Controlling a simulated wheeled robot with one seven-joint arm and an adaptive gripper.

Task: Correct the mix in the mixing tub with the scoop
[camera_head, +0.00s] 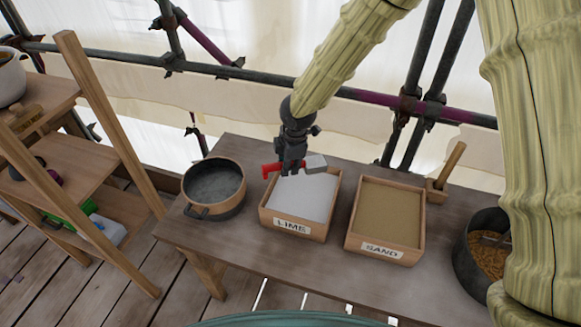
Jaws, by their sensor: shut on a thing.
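My gripper (291,168) is over the lime box (313,237), shut on the scoop, whose red handle (269,170) sticks out to the left and grey metal head (316,162) to the right. The scoop is just above or at the white lime (302,195); I cannot tell if it touches, or if lime is in it. A round dark tub (227,207) with a side handle stands left of the lime box and holds grey material; it looks like the mixing tub. The sand box (357,248), full of tan sand (388,208), stands to the right.
The boxes and tub stand on a wooden table (330,262). A wooden-handled tool (447,174) stands behind the sand. A dark pot (468,268) with brown contents is at the right, partly behind my arm. A wooden shelf (60,165) stands left, with scaffold poles (230,72) behind.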

